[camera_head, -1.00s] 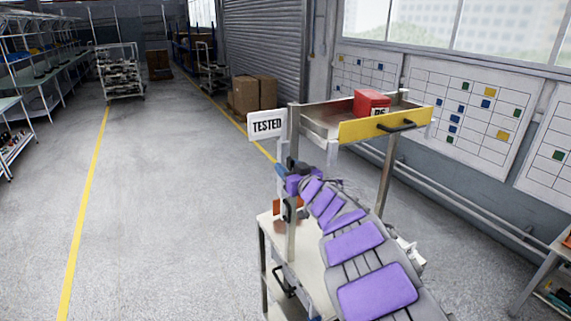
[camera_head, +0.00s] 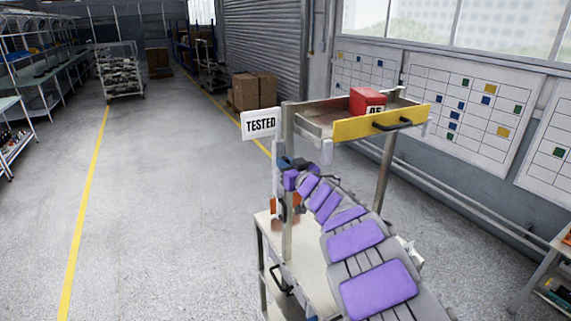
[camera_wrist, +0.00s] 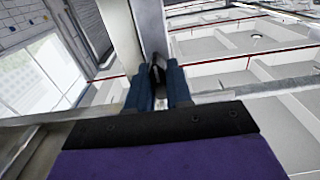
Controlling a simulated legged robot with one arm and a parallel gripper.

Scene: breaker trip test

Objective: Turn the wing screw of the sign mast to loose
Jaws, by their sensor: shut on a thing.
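The white sign (camera_head: 260,123) reading TESTED stands upright at the left side of the cart, on a thin pale mast (camera_head: 275,170). My gripper (camera_head: 285,163) reaches up to the mast below the sign. In the wrist view, its two blue fingers (camera_wrist: 158,88) are shut on a small dark piece, which looks like the wing screw (camera_wrist: 157,72). A pale upright rises right behind that piece. The screw is hidden in the head view, and its turn angle cannot be read.
The cart (camera_head: 325,285) has an upper tray with a yellow front (camera_head: 380,124) and black handle, holding a red box (camera_head: 368,100). Its grey post (camera_head: 288,210) stands close beside my gripper. Cardboard boxes (camera_head: 252,92) sit behind; the floor at left is clear.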

